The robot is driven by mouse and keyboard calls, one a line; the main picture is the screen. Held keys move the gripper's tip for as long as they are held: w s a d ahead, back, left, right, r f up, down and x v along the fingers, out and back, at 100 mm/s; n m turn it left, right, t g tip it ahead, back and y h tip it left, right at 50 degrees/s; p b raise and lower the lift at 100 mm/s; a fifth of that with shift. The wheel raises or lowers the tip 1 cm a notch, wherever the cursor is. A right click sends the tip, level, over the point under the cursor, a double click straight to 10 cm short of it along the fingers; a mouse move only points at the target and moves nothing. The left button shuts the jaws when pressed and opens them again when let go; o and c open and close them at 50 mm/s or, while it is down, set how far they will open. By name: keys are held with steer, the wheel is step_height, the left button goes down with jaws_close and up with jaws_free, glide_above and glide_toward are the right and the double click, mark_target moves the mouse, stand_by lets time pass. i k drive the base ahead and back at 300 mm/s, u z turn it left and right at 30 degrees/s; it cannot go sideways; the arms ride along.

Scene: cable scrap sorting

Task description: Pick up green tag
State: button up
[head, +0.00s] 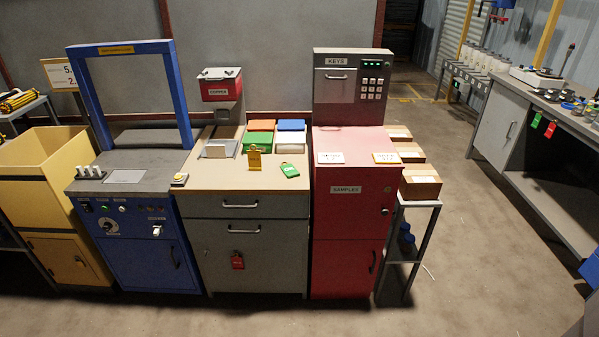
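A green tag (289,170) lies flat on the tan top of the grey cabinet (225,180), near its right side, in the head view. Another green tag (536,120) hangs on the front edge of the workbench at the right, beside a red one. My gripper is not in view.
A red cabinet (349,230) adjoins on the right, a blue machine (150,245) on the left. The floor (470,270) in front is clear.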

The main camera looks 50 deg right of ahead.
mark_target(290, 170)
steer(key=u, duration=0.15)
steer(key=i, duration=0.95)
steer(key=z, duration=0.1)
